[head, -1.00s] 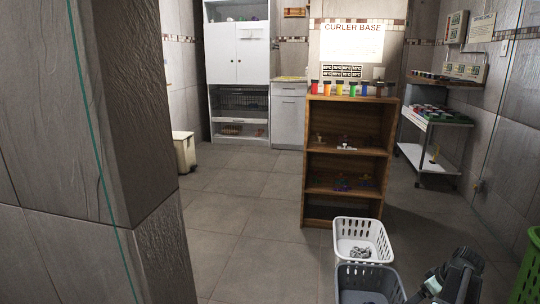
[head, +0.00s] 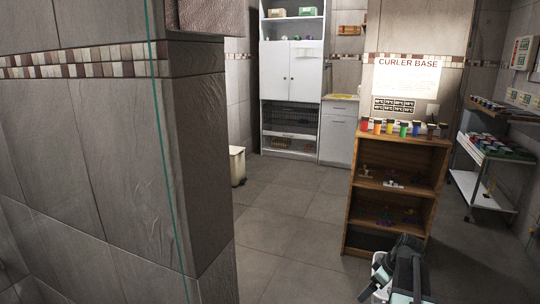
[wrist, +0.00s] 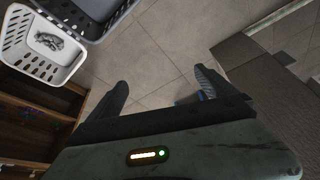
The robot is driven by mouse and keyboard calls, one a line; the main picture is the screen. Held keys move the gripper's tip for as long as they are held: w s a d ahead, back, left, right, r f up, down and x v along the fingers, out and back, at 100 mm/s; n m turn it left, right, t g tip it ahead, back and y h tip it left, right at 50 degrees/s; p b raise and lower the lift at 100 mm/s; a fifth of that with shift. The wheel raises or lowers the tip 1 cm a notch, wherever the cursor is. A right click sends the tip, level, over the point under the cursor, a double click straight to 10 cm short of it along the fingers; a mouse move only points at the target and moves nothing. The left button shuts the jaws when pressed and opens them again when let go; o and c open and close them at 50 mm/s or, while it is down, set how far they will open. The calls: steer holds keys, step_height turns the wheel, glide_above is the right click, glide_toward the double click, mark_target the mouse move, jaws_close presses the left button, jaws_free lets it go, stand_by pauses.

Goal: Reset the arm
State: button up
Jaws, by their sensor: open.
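My gripper (wrist: 163,88) shows in the wrist view with its two dark fingers spread wide apart. Nothing is between them but grey floor tiles. In the head view my arm and gripper (head: 398,272) stand at the bottom edge, right of the middle, in front of the wooden shelf; the fingers are hard to make out there.
A wooden shelf (head: 350,215) with coloured jars on top stands ahead. In the wrist view, a white basket (wrist: 20,58) holding something grey and a grey basket (wrist: 110,22) are upper left. A tiled pillar (head: 205,160) blocks the left. Floor (head: 285,195) between is clear.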

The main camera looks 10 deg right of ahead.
steer(key=w+a+r+n+g+p, duration=0.1)
steer(key=w+a+r+p, duration=0.1)
steer(key=a+r+p, duration=1)
steer(key=w+a+r+n+g+p, duration=0.15)
steer(key=a+r+p, duration=0.6)
steer(key=a, duration=0.85)
steer(key=s+a+r+m+g+h+p, duration=0.1)
steer(key=s+a+r+m+h+p, duration=0.1)
steer(key=s+a+r+m+p, duration=0.4)
step_height(320, 180, up, 2)
steer(key=shift+s+a+r+m, duration=0.2)
steer(key=shift+a+r+m, duration=0.05)
steer(key=shift+a+m, duration=0.9)
